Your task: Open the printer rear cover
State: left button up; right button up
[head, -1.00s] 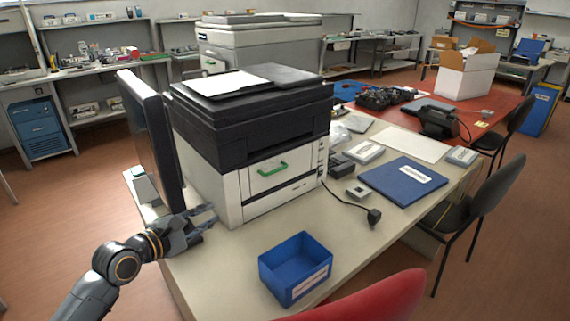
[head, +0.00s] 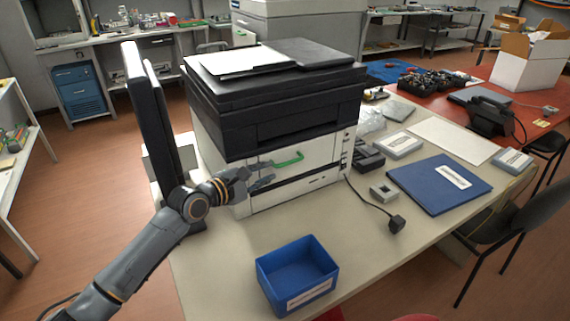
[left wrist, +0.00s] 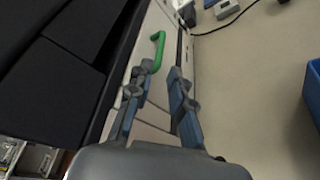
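The printer (head: 275,115) stands on the table with a black upper part and a white lower body. The white cover panel (head: 315,163) on the side facing me is shut and carries a green handle (head: 288,159). The handle also shows in the left wrist view (left wrist: 159,50), just ahead of the fingertips. My left gripper (head: 267,174) is open and empty, close in front of the panel and left of the handle. In the left wrist view its fingers (left wrist: 160,76) are apart, with nothing between them. My right gripper is out of view.
A blue bin (head: 297,275) stands on the table (head: 225,260) in front of the printer. A dark monitor (head: 155,125) stands left of the printer, behind my left arm. A blue folder (head: 438,186), a small grey box (head: 383,192) and a black cable plug (head: 397,224) lie to the right.

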aim_at(285, 164)
pick_arm(q)
jog(key=b+x, duration=0.1)
jog(key=x, duration=0.7)
jog(key=shift+d, duration=0.1)
grip_shut()
